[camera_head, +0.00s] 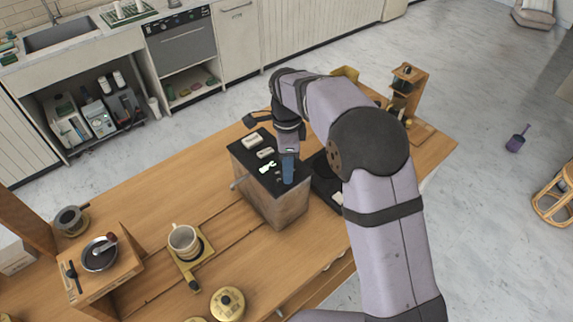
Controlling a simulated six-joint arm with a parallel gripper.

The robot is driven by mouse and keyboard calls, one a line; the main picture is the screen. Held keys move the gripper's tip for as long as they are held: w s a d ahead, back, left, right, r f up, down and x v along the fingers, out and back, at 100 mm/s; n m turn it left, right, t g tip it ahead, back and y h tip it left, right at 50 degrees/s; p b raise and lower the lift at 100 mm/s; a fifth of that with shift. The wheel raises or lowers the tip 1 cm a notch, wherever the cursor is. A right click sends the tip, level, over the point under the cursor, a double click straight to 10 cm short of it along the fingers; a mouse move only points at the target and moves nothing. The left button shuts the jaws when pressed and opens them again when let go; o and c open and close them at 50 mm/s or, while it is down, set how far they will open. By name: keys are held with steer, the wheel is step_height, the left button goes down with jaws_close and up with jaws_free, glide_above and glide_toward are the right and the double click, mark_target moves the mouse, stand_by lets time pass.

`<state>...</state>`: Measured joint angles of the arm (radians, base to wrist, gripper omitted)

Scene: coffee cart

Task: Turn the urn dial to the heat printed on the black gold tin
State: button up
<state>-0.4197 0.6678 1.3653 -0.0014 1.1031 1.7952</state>
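My gripper (288,152) is at the end of my mauve arm, pointing down over a box-shaped machine (272,208) with a black top and brownish sides. I cannot tell whether its fingers are open or shut. A small blue piece shows just below it, and I cannot tell whether it is held.
A cream mug (184,241) stands on a gold-coloured stand left of the machine. A wooden stand (108,277) with a pan and a grey round pot (71,221) are at the left. Dark items are partly hidden behind my arm. Bare tabletop (150,208) lies between mug and back edge.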

steer(key=shift+r+b, duration=1.45)
steer(key=shift+r, duration=2.2)
steer(key=shift+s+d+f, duration=0.15)
steer(key=shift+d, duration=0.15)
steer(key=s+d+f+n+b, duration=0.1)
steer(key=s+d+f+n, duration=0.6)
steer(key=s+d, duration=0.3)
steer(key=s+d+f+n+b, duration=0.2)
steer(key=s+d+f+n, duration=0.6)
steer(key=s, duration=0.5)
steer(key=shift+s+d+n+b, duration=0.15)
steer(key=shift+d+n+b, duration=0.2)
steer(key=shift+d, duration=0.55)
